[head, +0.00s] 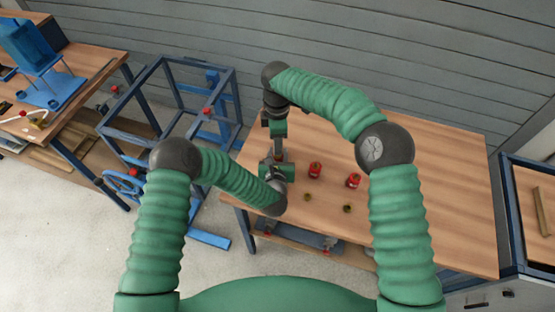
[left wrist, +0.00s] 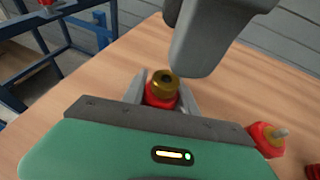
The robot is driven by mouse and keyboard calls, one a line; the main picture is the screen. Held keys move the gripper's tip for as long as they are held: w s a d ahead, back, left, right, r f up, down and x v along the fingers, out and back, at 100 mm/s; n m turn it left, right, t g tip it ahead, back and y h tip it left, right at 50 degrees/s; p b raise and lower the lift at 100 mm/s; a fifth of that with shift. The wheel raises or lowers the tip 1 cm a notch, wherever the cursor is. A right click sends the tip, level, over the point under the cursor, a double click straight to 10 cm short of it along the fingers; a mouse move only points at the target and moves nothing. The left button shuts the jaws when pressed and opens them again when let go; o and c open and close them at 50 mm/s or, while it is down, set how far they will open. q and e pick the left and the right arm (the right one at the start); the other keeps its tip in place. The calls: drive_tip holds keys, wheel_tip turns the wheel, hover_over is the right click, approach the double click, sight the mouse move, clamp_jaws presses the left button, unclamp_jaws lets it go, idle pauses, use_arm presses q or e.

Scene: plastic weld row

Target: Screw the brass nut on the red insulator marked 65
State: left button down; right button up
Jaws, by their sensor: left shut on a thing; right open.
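A red insulator (left wrist: 160,97) stands between the fingers of my left gripper (left wrist: 163,95), which is shut on it. A brass nut (left wrist: 166,79) sits on top of this insulator; how far it is threaded cannot be told. In the head view my left gripper (head: 278,171) is low over the table's left part. My right gripper (head: 279,152) is open just above it, pointing down; its grey finger (left wrist: 200,42) shows above and beside the nut in the left wrist view. I cannot read any number on the insulators.
Two other red insulators (head: 315,170) (head: 353,181) stand to the right on the wooden table (head: 440,190); the nearer shows a bare stud (left wrist: 280,133). Two loose brass nuts (head: 307,197) (head: 347,208) lie in front of them. A blue frame (head: 180,95) stands left of the table.

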sight(277, 159)
wheel_tip(277, 159, down, 5)
drive_tip(key=shift+f, duration=0.1)
drive_tip(key=shift+c, duration=0.3)
clamp_jaws()
drive_tip(key=shift+w+m, duration=0.1)
drive_tip(key=shift+m, duration=1.5)
drive_tip(key=shift+o, duration=0.7)
unclamp_jaws()
